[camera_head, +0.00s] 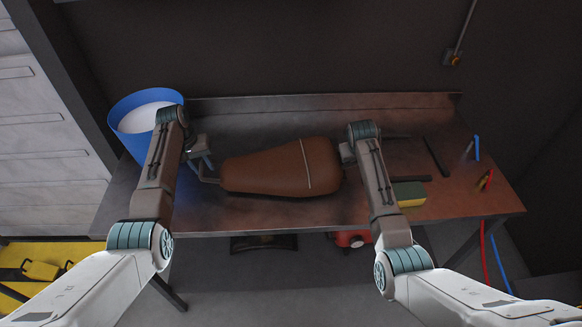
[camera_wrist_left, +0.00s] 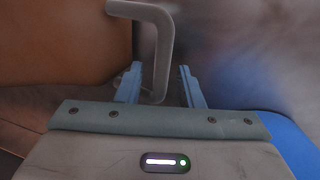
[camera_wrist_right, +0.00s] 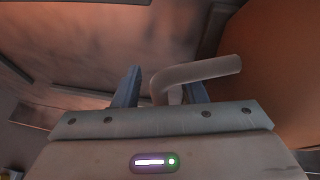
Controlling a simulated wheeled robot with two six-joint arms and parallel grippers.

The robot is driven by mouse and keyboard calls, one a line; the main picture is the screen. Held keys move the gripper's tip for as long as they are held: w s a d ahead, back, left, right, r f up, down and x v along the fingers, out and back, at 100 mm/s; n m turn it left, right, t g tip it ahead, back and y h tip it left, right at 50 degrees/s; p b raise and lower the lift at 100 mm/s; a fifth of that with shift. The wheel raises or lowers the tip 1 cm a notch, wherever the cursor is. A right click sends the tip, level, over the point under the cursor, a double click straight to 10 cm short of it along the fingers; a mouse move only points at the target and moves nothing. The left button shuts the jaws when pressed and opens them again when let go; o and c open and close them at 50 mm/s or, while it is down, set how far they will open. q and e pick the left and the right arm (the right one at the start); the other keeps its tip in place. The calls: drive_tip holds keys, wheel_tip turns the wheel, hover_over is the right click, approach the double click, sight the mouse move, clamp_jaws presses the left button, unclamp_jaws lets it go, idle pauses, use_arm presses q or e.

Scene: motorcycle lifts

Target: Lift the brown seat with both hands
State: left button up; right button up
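The brown seat (camera_head: 280,170) lies on the workbench, with a pale strip across its right part. A grey bent handle (camera_head: 207,180) sticks out at its left end. My left gripper (camera_head: 204,163) is at that end. In the left wrist view the handle (camera_wrist_left: 160,50) passes between its spread fingers (camera_wrist_left: 160,85), with gaps beside it. My right gripper (camera_head: 346,152) is at the seat's right end. In the right wrist view another grey bent handle (camera_wrist_right: 200,70) reaches between its spread fingers (camera_wrist_right: 160,88). The seat also shows in both wrist views (camera_wrist_left: 60,40) (camera_wrist_right: 265,80).
A blue bucket (camera_head: 118,125) with white contents stands at the bench's left end. A yellow-green sponge (camera_head: 409,194), a dark bar (camera_head: 436,156) and pliers lie on the right. The workbench (camera_head: 460,195) has a raised back edge. A red object (camera_head: 352,239) is below.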

drive_tip(key=shift+s+r, duration=0.1)
use_arm(q)
drive_tip(key=shift+s+r, duration=0.1)
drive_tip(key=shift+c, duration=0.8)
use_arm(e)
drive_tip(key=shift+c, duration=0.9)
use_arm(q)
clamp_jaws()
use_arm(e)
clamp_jaws()
